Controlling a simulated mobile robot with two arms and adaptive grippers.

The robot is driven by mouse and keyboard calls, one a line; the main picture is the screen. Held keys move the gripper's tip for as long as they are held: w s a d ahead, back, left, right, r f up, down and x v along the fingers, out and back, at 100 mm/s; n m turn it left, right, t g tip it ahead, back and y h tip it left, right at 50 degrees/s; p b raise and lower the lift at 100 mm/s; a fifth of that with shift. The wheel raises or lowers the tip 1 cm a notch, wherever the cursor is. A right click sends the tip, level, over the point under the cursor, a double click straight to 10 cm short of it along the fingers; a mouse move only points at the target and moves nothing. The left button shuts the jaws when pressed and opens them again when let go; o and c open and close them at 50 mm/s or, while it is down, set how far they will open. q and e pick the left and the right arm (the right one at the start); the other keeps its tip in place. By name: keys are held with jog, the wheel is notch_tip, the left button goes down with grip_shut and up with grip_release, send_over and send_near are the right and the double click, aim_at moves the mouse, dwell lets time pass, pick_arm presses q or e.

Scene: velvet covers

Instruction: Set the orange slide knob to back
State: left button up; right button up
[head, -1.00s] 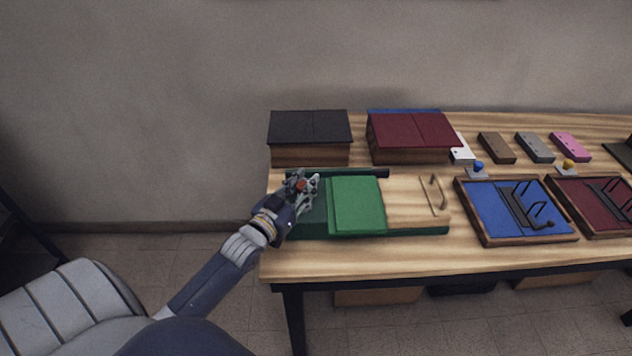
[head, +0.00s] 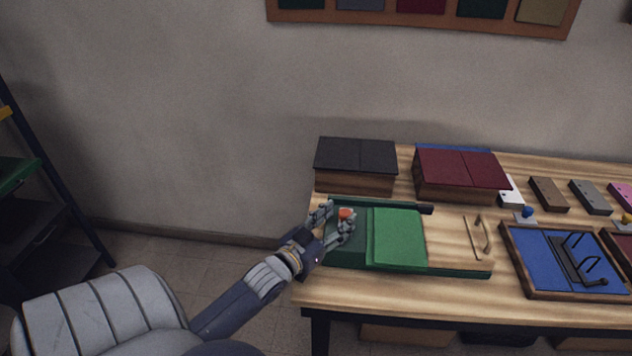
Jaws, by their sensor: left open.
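The orange slide knob (head: 346,214) is a small orange piece at the left part of a green board (head: 460,269) on the table. My left gripper (head: 334,221) is open at the knob. One finger is to the left of the knob and the other is below and in front of it in the head view. The knob's top shows between and just beyond the fingertips. Its lower part and any slot are hidden by the fingers, and I cannot tell whether they touch it. My right gripper is not in view.
A green raised panel (head: 398,237) is right of the knob. Behind stand a black-topped box (head: 356,156) and a dark red-topped box (head: 460,170). A blue tray (head: 558,262) with black handles is to the right. Bare wood shows along the table's front.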

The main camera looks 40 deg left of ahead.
pick_arm(q)
jog(key=s, duration=0.9)
jog(key=shift+d, duration=0.15)
jog(key=shift+s, duration=0.1)
